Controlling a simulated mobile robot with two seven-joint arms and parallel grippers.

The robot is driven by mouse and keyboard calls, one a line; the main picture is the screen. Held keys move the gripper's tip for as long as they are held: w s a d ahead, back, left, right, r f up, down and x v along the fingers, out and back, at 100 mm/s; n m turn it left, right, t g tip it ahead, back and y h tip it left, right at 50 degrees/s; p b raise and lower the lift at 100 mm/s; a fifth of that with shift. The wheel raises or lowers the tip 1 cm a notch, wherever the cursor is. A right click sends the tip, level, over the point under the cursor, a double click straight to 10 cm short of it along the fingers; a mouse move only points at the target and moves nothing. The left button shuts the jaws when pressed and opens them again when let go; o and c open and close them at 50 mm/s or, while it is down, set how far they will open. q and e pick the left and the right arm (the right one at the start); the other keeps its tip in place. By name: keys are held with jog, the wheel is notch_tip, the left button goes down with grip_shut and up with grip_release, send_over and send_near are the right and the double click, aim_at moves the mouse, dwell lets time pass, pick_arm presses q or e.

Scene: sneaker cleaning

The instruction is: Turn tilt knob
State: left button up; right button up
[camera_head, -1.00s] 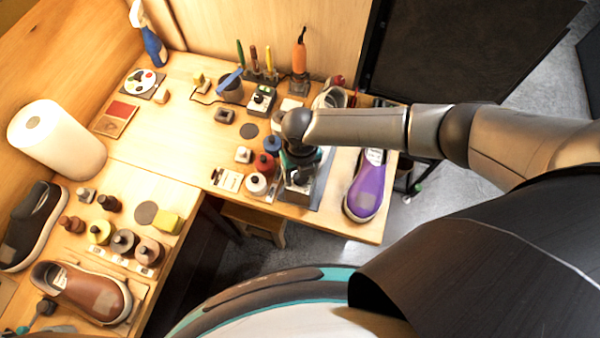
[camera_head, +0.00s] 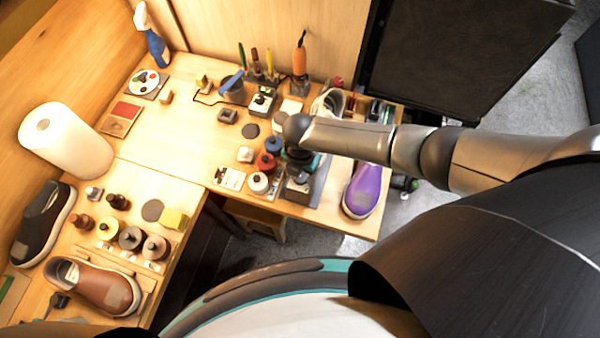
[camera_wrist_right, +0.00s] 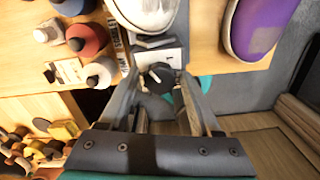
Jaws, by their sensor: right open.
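A round black knob with a pale pointer mark (camera_wrist_right: 157,76) sits on a small grey-white block in the right wrist view, just below the toe of a white shoe (camera_wrist_right: 146,8). My right gripper (camera_wrist_right: 158,88) is open, with one finger on each side of the knob. I cannot tell whether either finger touches it. In the head view my right gripper (camera_head: 299,162) points down over the dark device (camera_head: 298,190) near the bench's front edge. My wrist hides the knob there. My left gripper is not in view.
A purple shoe (camera_head: 361,193) stands right of the device. White, red and blue bottles (camera_head: 266,163) stand close on its left. A white paper roll (camera_head: 65,142), a brown shoe (camera_head: 97,287) and several jars fill the left bench. The bench middle (camera_head: 175,125) is clear.

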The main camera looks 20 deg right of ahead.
jog(key=m+p, duration=0.1)
jog(key=m, duration=0.6)
grip_shut()
jog(key=shift+n+b, duration=0.35)
jog(key=shift+n, duration=1.55)
jog(key=shift+n, duration=0.7)
jog(key=shift+n+b, duration=0.4)
jog(key=shift+n, duration=0.9)
